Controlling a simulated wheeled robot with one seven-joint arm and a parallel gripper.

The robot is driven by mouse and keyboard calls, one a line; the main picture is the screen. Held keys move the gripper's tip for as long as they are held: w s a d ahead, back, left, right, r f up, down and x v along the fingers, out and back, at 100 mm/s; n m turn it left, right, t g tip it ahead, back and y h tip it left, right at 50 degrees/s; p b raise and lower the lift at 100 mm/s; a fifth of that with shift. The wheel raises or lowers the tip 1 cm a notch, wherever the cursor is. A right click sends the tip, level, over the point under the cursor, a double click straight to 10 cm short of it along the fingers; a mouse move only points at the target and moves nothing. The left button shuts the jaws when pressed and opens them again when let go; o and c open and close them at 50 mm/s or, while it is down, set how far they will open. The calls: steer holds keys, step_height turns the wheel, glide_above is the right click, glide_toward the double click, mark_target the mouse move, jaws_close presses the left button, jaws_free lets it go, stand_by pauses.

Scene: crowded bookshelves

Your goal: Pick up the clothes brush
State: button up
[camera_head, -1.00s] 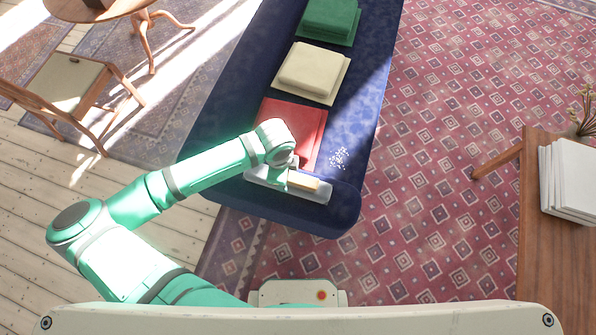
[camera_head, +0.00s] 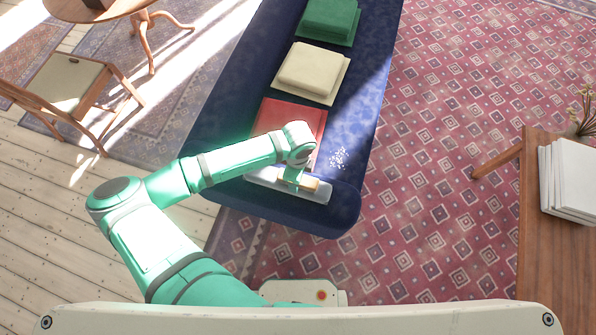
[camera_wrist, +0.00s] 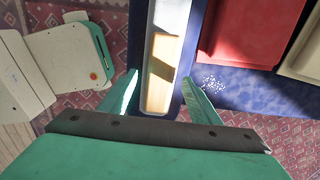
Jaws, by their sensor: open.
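The clothes brush (camera_wrist: 160,83) shows a long wooden back in the wrist view. It lies in a pale, narrow tray (camera_wrist: 182,16) on the near end of the blue bench. In the head view the brush (camera_head: 311,184) is partly hidden by my gripper (camera_head: 292,184), which is over the tray (camera_head: 318,194). In the wrist view my gripper (camera_wrist: 160,98) is open, with one finger on each side of the brush and tray. I cannot tell whether the fingers touch either one. The gripper is empty.
A red folded stack (camera_head: 293,114) lies just beyond the tray on the blue bench (camera_head: 352,108). Cream (camera_head: 313,70) and green (camera_head: 328,20) stacks lie farther along. Small white specks (camera_head: 339,158) sit near the tray. A wooden table (camera_head: 535,215) stands at right.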

steer(key=shift+f, duration=1.65)
steer(key=c, duration=1.2)
steer(key=shift+r, duration=0.15)
steer(key=shift+r, duration=0.2)
steer(key=r, duration=0.3)
steer(key=shift+s+d+r, duration=0.1)
steer(key=shift+s+r, duration=0.05)
steer(key=shift+s, duration=0.15)
steer(key=s+r, duration=0.3)
steer(key=s, duration=0.1)
steer(key=s+d+r, duration=0.1)
steer(key=s+r, duration=0.2)
steer(key=s, duration=0.2)
steer(key=s+r, duration=0.3)
steer(key=s, duration=0.1)
steer(key=shift+s+d, duration=0.15)
steer(key=shift+d, duration=0.15)
